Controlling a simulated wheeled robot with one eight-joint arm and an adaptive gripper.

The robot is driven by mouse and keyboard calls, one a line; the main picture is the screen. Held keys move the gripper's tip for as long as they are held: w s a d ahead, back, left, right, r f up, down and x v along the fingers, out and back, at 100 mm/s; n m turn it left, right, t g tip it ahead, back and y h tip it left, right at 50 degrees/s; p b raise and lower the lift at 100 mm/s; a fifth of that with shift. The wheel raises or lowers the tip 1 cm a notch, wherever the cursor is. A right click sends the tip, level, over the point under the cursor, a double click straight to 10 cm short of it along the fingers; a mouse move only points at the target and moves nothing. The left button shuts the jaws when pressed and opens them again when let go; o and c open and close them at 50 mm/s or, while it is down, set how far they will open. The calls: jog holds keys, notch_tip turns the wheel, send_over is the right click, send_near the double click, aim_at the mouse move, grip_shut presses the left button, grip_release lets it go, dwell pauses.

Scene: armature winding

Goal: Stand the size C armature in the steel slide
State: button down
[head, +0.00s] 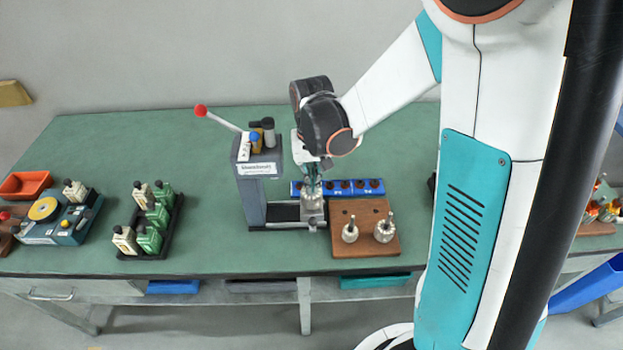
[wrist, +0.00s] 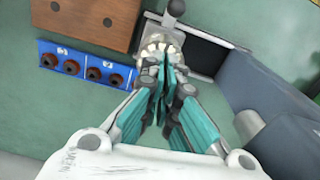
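My gripper (head: 313,180) points down beside the grey machine, its fingers (wrist: 163,92) close together. They are shut on the upper end of a silver armature (head: 312,200), apparently on its thin shaft. The toothed rim of this armature (wrist: 152,47) shows past the fingertips in the wrist view. The armature is upright over the steel slide (head: 314,223), which also shows in the wrist view (wrist: 194,32). Whether it rests in the slide is hidden. Two other armatures, a smaller one (head: 350,232) and a wider one (head: 384,230), stand on the wooden board (head: 366,250).
The grey machine (head: 251,200) with a red-knobbed lever (head: 201,111) stands left of my gripper. A blue strip (head: 372,188) with dark knobs lies behind the board. A black tray (head: 172,225) of bottles stands further left. The green bench is clear behind the machine.

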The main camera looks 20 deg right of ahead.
dwell(0.3)
jog(key=c, duration=1.7)
grip_release()
jog(key=shift+r, duration=0.15)
jog(key=shift+r, duration=0.15)
jog(key=shift+f, duration=0.2)
jog(key=shift+f, duration=0.1)
jog(key=o, duration=0.5)
jog(key=shift+c, duration=0.2)
